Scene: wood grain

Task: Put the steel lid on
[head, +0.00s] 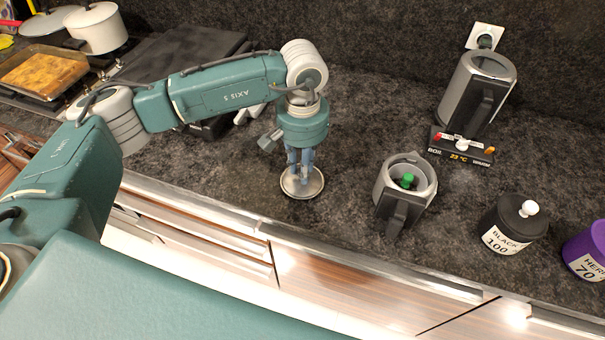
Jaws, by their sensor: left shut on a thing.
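My left gripper (300,171) points down over the counter and is shut on the steel lid (303,189), a small round metal disc. The lid is level or nearly so; I cannot tell whether it touches the counter. To its right, apart from it, stands an open steel pot (385,184) with a dark handle facing the counter's front edge. Something dark with a green top (408,180) shows inside the pot. My right gripper is out of view.
A steel kettle (461,87) stands at the back right behind a control panel (461,147) reading 23 °C. A black canister (520,222) and a purple canister (588,247) stand at the right. A glass baking dish (77,65) and white pot (97,32) are far left.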

